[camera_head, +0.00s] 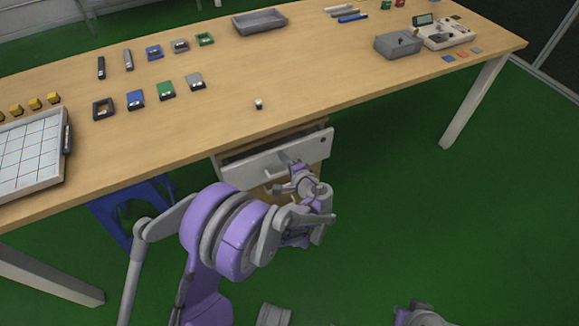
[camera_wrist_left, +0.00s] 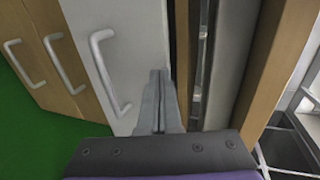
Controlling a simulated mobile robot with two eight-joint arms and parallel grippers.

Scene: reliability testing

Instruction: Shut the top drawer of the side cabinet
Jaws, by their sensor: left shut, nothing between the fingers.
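The side cabinet (camera_head: 285,196) stands under the table's front edge. Its top drawer (camera_head: 262,166) has a white front with a grey handle and stands partly out, with a dark gap behind the front. In the left wrist view the white front (camera_wrist_left: 120,50) and its curved handle are close, with the picture turned sideways. My left gripper (camera_head: 287,160) is at the drawer front, near its upper edge. In the wrist view its fingers (camera_wrist_left: 158,75) are together and empty, overlapping the front's edge beside the gap. I cannot tell whether they touch. My right gripper does not show.
The wooden table (camera_head: 330,85) extends above the cabinet and carries small parts, a grey tray (camera_head: 260,21) and a white grid tray (camera_head: 30,152). Lower wooden drawer fronts (camera_wrist_left: 65,35) have similar handles. A blue stool (camera_head: 125,205) stands left. Green floor is clear at right.

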